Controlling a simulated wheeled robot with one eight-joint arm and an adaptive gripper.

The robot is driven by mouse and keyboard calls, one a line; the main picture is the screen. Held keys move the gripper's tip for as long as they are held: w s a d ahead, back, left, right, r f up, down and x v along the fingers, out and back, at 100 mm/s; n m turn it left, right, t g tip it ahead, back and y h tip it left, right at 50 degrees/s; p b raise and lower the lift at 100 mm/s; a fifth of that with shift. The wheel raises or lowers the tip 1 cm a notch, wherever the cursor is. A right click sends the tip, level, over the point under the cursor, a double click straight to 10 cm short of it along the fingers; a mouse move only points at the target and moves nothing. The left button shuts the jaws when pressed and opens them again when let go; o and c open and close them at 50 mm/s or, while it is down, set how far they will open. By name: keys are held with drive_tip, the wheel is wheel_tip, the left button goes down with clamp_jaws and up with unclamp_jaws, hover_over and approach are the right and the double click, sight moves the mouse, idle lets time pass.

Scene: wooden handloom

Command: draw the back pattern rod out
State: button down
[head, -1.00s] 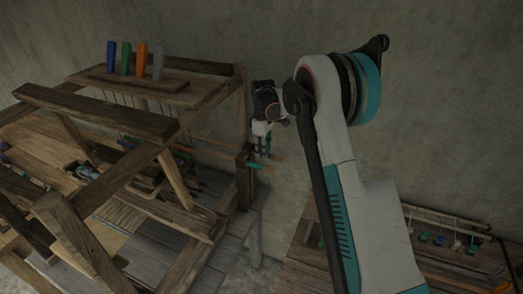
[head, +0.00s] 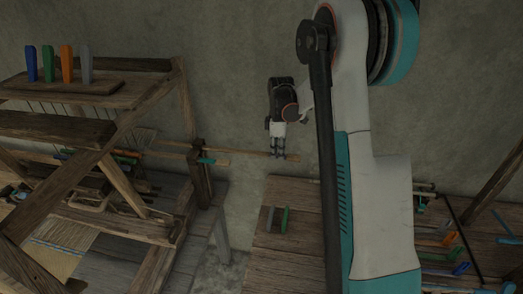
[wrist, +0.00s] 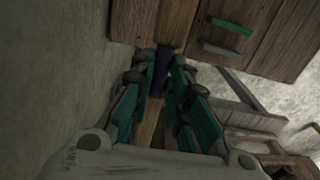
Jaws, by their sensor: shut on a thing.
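The back pattern rod (head: 240,151) is a long thin wooden rod. It runs level out of the right side of the wooden loom (head: 182,110) toward the side table. My gripper (head: 278,156) is shut on it near its outer end, well clear of the loom post. The wrist view shows my gripper's teal fingers (wrist: 163,95) close around the rod (wrist: 151,122), with a dark tip ahead of them. A second rod with a teal end (head: 208,161) sticks out only a little beside the post. The back rod's inner end is not clearly seen among the loom parts.
A wooden side table (head: 262,258) stands right of the loom, with a green and a grey piece on it. More coloured tools lie at its right. The wall (head: 230,60) is close behind. A gap separates loom and table.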

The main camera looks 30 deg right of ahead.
drive_tip(key=shift+s+d, duration=0.5)
drive_tip(key=shift+d, duration=0.05)
drive_tip(key=c, duration=1.5)
unclamp_jaws()
drive_tip(key=shift+s+d, duration=0.1)
drive_tip(key=shift+d, duration=0.1)
drive_tip(key=shift+c, duration=0.2)
drive_tip(key=shift+a, duration=0.1)
wheel_tip(320, 180, up, 12)
